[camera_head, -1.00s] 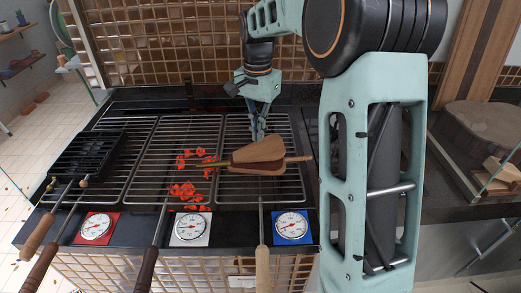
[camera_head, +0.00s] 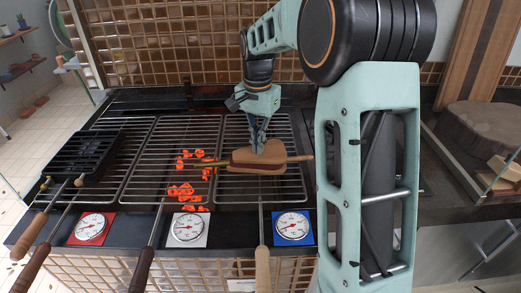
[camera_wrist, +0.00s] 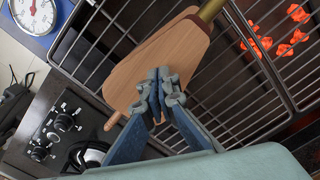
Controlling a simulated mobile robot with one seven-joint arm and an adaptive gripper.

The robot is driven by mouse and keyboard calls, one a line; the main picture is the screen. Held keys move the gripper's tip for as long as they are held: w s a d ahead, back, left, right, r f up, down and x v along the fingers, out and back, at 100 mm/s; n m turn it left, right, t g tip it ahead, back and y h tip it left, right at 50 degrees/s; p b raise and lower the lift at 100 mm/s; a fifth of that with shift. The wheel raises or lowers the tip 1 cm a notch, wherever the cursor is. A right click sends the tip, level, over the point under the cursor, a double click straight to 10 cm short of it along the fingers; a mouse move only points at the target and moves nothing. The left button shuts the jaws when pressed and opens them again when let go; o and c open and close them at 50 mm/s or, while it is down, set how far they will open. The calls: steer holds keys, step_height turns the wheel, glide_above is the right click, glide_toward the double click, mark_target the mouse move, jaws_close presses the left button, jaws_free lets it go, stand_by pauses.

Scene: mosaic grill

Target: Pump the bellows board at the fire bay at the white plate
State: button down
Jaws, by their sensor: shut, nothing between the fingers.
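The wooden bellows (camera_head: 258,157) lies over the right grill bay, its brass nozzle pointing left toward the glowing coals (camera_head: 185,190) of the middle bay. The bellows board (camera_wrist: 155,62) also shows in the wrist view, with its handle toward the lower left. My gripper (camera_head: 258,148) is shut and empty, its fingertips pointing down at the top board. The fingertips (camera_wrist: 160,85) appear at the board in the wrist view; I cannot tell how firmly they touch. The white plate (camera_head: 188,228) with a dial sits in front of the middle bay.
A red plate (camera_head: 90,228) and a blue plate (camera_head: 292,227), each with a dial, flank the white one. Skewer and tool handles (camera_head: 263,265) jut over the front edge. A black grate (camera_head: 83,158) lies on the left bay. A tiled wall (camera_head: 180,50) stands behind.

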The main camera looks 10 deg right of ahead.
steer(key=shift+r+p, duration=2.05)
steer(key=shift+r, duration=0.45)
steer(key=shift+f+b, duration=1.6)
steer(key=shift+f, duration=1.05)
steer(key=shift+r, duration=0.1)
step_height(320, 180, up, 5)
steer(key=p, duration=0.4)
steer(key=shift+a+r, duration=0.1)
steer(key=shift+f, duration=0.2)
